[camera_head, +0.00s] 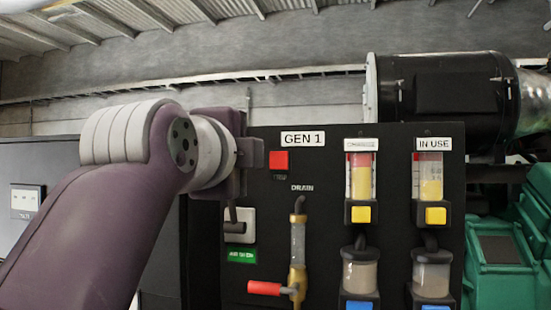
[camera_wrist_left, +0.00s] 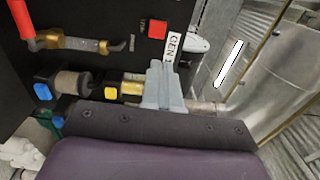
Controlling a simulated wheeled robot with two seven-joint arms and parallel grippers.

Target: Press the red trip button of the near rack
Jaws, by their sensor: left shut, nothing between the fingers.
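The red trip button (camera_head: 278,161) is a square on the black GEN 1 rack (camera_head: 340,230), just below the GEN 1 label (camera_head: 302,138). In the left wrist view the button (camera_wrist_left: 157,29) lies beyond the fingertips (camera_wrist_left: 161,66), beside the label. The left fingers are shut and empty. The button's face is uncovered in both views. My right gripper is in neither view.
Below the button are a drain pipe with a red-handled valve (camera_head: 265,288) and a switch (camera_head: 240,226) above a green label. To the right are two gauges with yellow blocks (camera_head: 361,214) and bowls with blue parts (camera_head: 360,304). A green machine (camera_head: 500,250) stands at far right.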

